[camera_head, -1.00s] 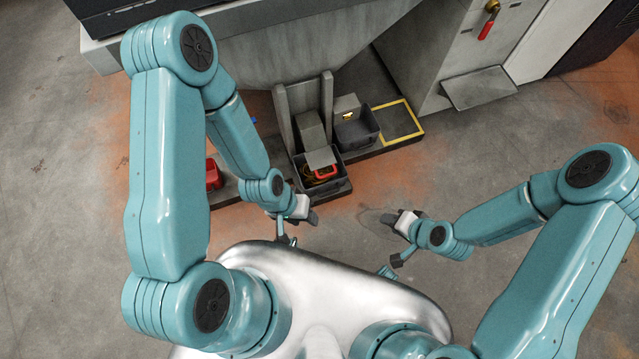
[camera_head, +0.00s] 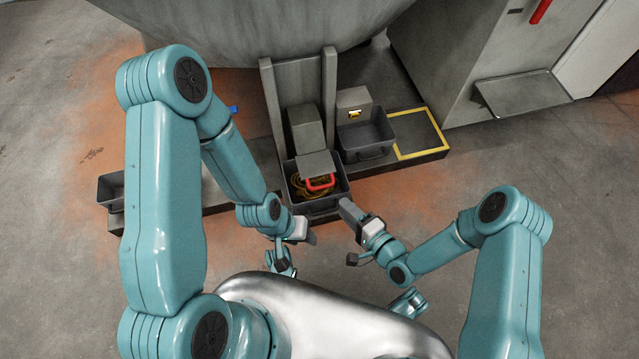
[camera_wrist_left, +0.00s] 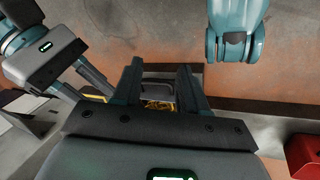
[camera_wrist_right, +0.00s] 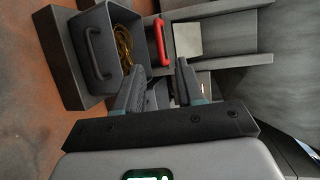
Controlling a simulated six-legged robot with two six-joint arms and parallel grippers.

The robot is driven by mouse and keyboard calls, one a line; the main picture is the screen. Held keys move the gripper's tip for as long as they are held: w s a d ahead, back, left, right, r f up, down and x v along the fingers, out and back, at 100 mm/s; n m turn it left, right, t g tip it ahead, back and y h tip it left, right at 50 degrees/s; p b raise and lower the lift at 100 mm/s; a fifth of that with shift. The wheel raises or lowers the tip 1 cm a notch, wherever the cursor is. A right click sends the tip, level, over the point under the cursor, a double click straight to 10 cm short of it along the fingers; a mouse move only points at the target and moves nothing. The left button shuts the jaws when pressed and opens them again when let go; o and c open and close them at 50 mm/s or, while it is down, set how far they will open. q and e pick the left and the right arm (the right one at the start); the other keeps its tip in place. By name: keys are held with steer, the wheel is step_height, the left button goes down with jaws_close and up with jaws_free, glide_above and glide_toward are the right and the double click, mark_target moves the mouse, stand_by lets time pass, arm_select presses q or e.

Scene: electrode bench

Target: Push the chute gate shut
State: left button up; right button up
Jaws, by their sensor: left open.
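The chute gate is a grey plate with a red handle (camera_head: 320,183) in the head view, at the chute's lower mouth. The grey chute (camera_head: 306,128) slopes down between two uprights. A dark bin (camera_head: 322,207) holding yellow coils is below the handle. The handle also shows in the right wrist view (camera_wrist_right: 160,42). My right gripper (camera_head: 346,207) is open and empty, close to the bin's front right corner and apart from the handle. My left gripper (camera_head: 312,239) is open and empty, in front of the bin. How far the gate is open is unclear.
A second dark bin (camera_head: 367,135) stands right of the chute, beside a yellow-framed pad (camera_head: 422,134). Another bin (camera_head: 110,188) is at the left, partly behind my left arm. A red container (camera_wrist_left: 303,155) shows in the left wrist view. The floor at right is clear.

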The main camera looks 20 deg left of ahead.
steer(key=b+x, duration=0.4)
steer(key=x, duration=0.7)
steer(key=shift+w+a+f, duration=0.1)
steer(key=shift+a, duration=0.1)
arm_select(q)
steer(key=shift+t, duration=0.7)
steer(key=shift+w+a+f, duration=0.15)
steer(key=shift+w+f, duration=0.35)
steer(key=shift+f, duration=0.3)
steer(key=shift+w+a+f, duration=0.1)
steer(key=shift+w+f, duration=0.45)
steer(key=shift+f, duration=0.3)
steer(key=shift+w+a+f, duration=0.15)
steer(key=shift+w+f, duration=0.35)
steer(key=shift+f, duration=0.3)
arm_select(e)
steer(key=shift+w+a, duration=0.45)
steer(key=shift+a, duration=0.1)
jaws_close()
